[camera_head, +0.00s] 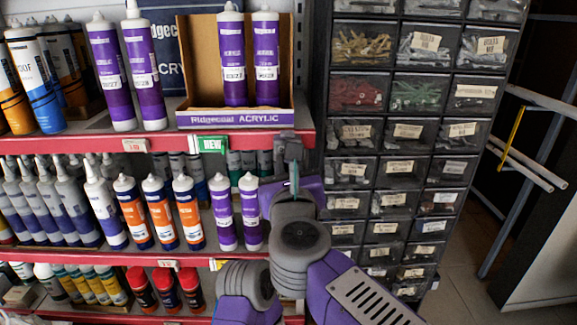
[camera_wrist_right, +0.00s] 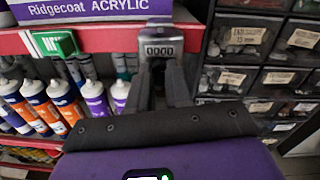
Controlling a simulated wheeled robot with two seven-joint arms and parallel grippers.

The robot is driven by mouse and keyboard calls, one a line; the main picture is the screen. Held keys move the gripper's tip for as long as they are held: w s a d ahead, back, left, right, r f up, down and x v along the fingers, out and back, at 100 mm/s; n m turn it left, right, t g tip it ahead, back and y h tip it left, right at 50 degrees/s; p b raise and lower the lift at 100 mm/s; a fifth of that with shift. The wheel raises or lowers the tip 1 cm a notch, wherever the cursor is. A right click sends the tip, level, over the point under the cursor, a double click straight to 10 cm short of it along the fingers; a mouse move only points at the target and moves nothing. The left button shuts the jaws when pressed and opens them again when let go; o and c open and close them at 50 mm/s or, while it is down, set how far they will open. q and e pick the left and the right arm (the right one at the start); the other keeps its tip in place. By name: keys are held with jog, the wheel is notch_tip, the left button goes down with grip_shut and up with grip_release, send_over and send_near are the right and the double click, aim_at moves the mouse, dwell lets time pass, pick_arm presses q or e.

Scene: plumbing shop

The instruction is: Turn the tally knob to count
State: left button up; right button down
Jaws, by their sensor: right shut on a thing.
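The tally counter (camera_head: 291,145) is a small grey box at the right end of the upper red shelf edge. In the right wrist view its face with a row of digits (camera_wrist_right: 160,50) is straight ahead; the digits are too small to read surely. My right gripper (camera_wrist_right: 162,68) reaches up to the counter, with its two dark fingers just below the digits. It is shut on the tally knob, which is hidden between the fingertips. In the head view my right wrist covers most of the gripper. My left gripper is not in view.
A cardboard display box (camera_head: 235,119) with two purple tubes stands on the upper shelf, left of the counter. A green NEW tag (camera_head: 210,145) hangs from the shelf edge. A black drawer cabinet (camera_head: 396,130) stands close on the right.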

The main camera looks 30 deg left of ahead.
jog(key=n+p, duration=1.2)
jog(key=n, duration=0.5)
jog(key=shift+h, duration=0.4)
dwell(0.4)
jog(key=c, duration=1.1)
grip_release()
jog(key=shift+o, duration=0.2)
jog(key=shift+s, duration=0.1)
jog(key=b+v, duration=0.1)
jog(key=v, duration=0.6)
jog(key=shift+s+d, duration=0.15)
